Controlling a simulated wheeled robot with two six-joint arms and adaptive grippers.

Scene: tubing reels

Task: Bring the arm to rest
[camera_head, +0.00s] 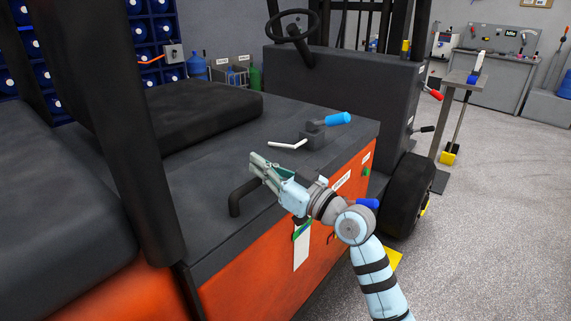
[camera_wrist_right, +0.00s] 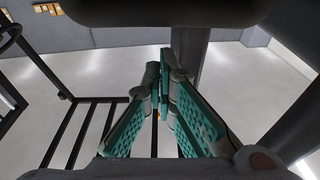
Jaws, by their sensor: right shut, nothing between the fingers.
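My right gripper (camera_head: 257,165) is in the head view, above the dark deck of an orange forklift (camera_head: 235,277), near a black grab handle (camera_head: 238,196). Its arm comes up from the lower right. The gripper is shut with nothing between its fingers. In the right wrist view its green-padded fingers (camera_wrist_right: 160,95) come together at the tips. My left gripper is in neither view.
A lever with a blue grip (camera_head: 338,119) and a white lever (camera_head: 288,146) stand on the deck. A seat (camera_head: 185,118), a steering wheel (camera_head: 292,24) and a black post (camera_head: 135,130) are nearby. Open floor (camera_head: 480,240) lies to the right.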

